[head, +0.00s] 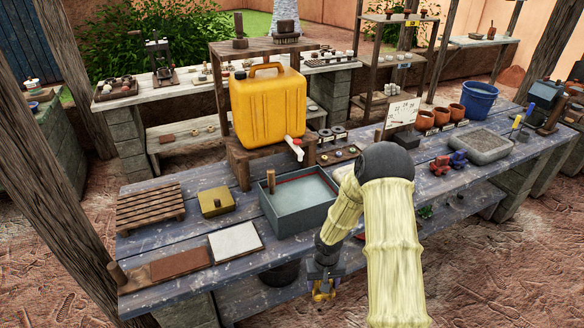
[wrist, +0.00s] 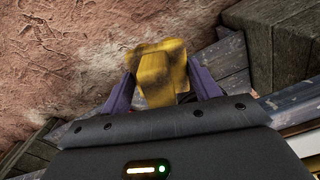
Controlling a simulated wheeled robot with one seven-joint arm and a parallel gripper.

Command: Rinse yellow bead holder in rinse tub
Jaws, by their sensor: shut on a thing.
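My gripper (head: 324,274) is shut on the yellow bead holder (head: 323,294), which hangs below it, in front of the bench's near edge. In the wrist view the yellow bead holder (wrist: 160,72) sits between the two purple fingers of my gripper (wrist: 162,88); its lower part is hidden by the gripper body. The rinse tub (head: 285,222) is a grey-green rectangular box of water on the blue bench, up and left of my gripper and apart from it.
The blue bench (head: 190,240) also holds a yellow jerrycan (head: 268,108) on a wooden stand, a small yellow box (head: 214,203), a slatted rack (head: 150,207) and a white tile (head: 235,241). A stone basin (head: 482,145) and blue bucket (head: 478,100) stand right. Bare ground lies in front.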

